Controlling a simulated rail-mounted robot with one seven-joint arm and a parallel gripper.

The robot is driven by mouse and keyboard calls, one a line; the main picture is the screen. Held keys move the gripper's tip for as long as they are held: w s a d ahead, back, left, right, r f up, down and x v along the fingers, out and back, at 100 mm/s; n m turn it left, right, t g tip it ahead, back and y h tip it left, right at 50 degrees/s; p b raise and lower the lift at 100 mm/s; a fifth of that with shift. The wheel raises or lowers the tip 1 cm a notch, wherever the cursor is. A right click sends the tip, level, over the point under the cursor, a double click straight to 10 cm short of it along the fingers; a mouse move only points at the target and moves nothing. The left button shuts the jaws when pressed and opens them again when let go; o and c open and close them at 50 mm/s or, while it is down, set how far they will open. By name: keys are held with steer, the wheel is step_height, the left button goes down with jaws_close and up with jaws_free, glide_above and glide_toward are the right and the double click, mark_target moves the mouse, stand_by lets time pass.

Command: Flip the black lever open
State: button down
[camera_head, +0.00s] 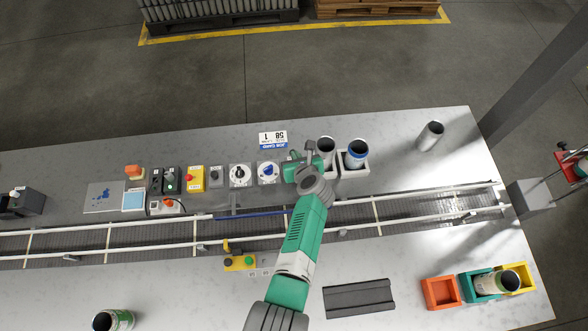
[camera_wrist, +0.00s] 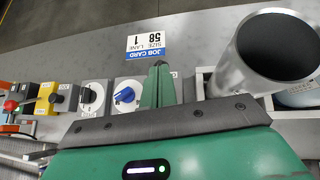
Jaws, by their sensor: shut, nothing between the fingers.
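A small grey box (camera_head: 215,177) with a dark lever-like part on top stands in the row of controls, right of the yellow box with a red button. In the wrist view, a dark part (camera_wrist: 53,97) on a box at left looks like this lever; its position is hard to read. My gripper (camera_head: 291,157) is at the right end of the row, beside the blue-knob dial. In the wrist view its green fingers (camera_wrist: 160,83) are together and empty, apart from the lever. Part of the table beneath my gripper is hidden.
The black-knob dial (camera_head: 240,175) and blue-knob dial (camera_head: 268,172) stand between the grey box and my gripper. An open metal can (camera_wrist: 275,50) is close on the right. A job card (camera_head: 273,138) lies behind. The railed conveyor (camera_head: 130,235) runs in front.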

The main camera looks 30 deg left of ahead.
steer(key=shift+r+p, duration=0.8)
steer(key=shift+p, duration=0.1)
steer(key=w+r+p+v, duration=0.1)
steer(key=p+v, duration=0.2)
steer(key=v, duration=0.3)
steer(key=a+r+p+v, duration=0.1)
steer(key=p+v, duration=0.2)
steer(key=v, duration=0.4)
steer(key=shift+w+d+r, duration=0.2)
steer(key=shift+r, duration=0.3)
steer(key=shift+w, duration=0.1)
